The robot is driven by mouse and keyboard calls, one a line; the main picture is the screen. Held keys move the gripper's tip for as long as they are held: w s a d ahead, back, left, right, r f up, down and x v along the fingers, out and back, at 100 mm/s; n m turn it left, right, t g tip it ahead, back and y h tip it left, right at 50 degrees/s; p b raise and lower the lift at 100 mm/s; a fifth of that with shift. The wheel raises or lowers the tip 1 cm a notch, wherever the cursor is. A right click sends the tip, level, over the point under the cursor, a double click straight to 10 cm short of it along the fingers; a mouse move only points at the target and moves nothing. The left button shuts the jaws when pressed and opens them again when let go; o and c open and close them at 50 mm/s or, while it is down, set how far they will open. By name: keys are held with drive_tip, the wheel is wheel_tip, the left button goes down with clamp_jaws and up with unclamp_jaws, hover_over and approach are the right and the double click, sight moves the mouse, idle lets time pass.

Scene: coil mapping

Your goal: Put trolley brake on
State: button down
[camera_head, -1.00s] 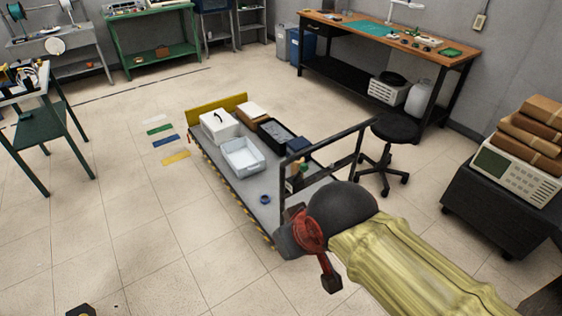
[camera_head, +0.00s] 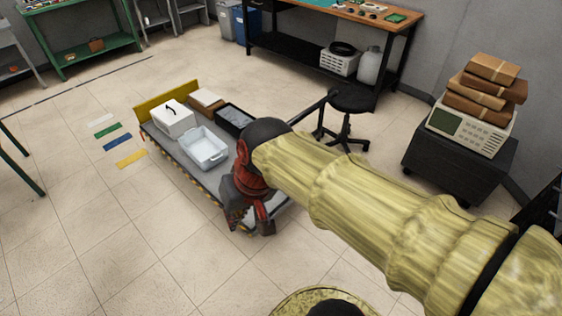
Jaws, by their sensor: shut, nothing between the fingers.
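The trolley (camera_head: 190,173) is a low grey flatbed with a yellow end board at its far end, black-and-yellow striped edges and a dark push handle (camera_head: 312,113) at its near right end. My gripper (camera_head: 250,226), red and dark grey, points down at the trolley's near end, in front of the deck in this view. It is shut and empty. I cannot tell if it touches the trolley. The gripper and my yellow-sleeved arm cover the near end and part of the handle. No brake can be made out.
The deck carries a white box (camera_head: 173,117), a pale blue tray (camera_head: 204,151), a brown box (camera_head: 206,101) and a dark tray (camera_head: 235,117). A black stool (camera_head: 350,102) stands close behind the handle. A dark cabinet (camera_head: 455,165) is at right.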

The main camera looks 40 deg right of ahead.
drive_tip(key=w+d+f+m+t+y+p, duration=0.1)
drive_tip(key=w+d+f+m+y+p, duration=0.15)
drive_tip(key=w+d+f+m, duration=0.4)
drive_tip(key=w+d+f+m+t+y+p, duration=0.1)
drive_tip(key=w+d+f+m+y, duration=0.3)
drive_tip(key=w+d+m, duration=0.5)
drive_tip(key=s+d+f+m+t+h+p, duration=0.1)
drive_tip(key=d+f+m+t+h, duration=0.1)
drive_tip(key=d+f+m+t, duration=0.2)
drive_tip(key=s+d+f+m+t+h+p, duration=0.1)
drive_tip(key=d+f+m+t+h, duration=0.2)
drive_tip(key=d+f+m, duration=0.7)
drive_tip(key=d+f+t, duration=0.1)
drive_tip(key=d+f, duration=0.2)
drive_tip(key=d, duration=0.7)
drive_tip(key=shift+d+f+m+h, duration=0.35)
drive_tip(key=w+r+b+x, duration=0.1)
drive_tip(key=r+b+x, duration=0.1)
drive_tip(key=x, duration=1)
drive_tip(key=shift+w+a+r+b, duration=0.25)
drive_tip(key=shift+a+r+b, duration=0.1)
drive_tip(key=shift+b, duration=0.15)
